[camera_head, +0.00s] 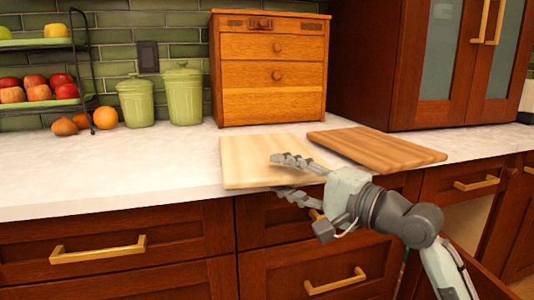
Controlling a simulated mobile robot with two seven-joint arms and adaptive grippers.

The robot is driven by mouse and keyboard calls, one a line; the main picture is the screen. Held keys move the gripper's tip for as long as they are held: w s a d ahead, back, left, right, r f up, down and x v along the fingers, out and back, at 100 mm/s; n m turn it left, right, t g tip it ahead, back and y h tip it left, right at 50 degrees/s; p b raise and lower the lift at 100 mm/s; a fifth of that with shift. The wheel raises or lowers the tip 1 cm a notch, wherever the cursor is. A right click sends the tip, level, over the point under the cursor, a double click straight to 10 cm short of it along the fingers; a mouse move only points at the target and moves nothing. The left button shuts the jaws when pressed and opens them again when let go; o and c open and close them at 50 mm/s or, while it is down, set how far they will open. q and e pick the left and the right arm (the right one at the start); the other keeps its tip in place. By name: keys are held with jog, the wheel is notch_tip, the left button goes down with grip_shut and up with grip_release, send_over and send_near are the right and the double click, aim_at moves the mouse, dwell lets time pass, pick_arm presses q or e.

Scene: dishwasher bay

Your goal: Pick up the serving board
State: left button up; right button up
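Two flat wooden boards lie on the counter: a pale board (245,160) and a darker brown board (380,150) to its right. The frame does not show which one is the serving board. The pale board's front edge reaches the counter's front edge. My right gripper (283,176) is at the pale board's front right part, its fingers pointing left and spread apart. The upper finger shows over the board's top face and the lower finger below its front edge. I cannot tell whether either finger touches it. The gripper hides the board's front right corner. My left gripper is not in view.
A wooden drawer box (272,75) stands behind the boards. Two green lidded canisters (184,95) and a fruit rack (40,95) are at the left. A tall cabinet (370,60) stands at the back right. The counter's left front (110,170) is clear.

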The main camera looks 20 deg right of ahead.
jog(key=shift+w+a, duration=0.3)
jog(key=shift+w, duration=0.2)
grip_shut()
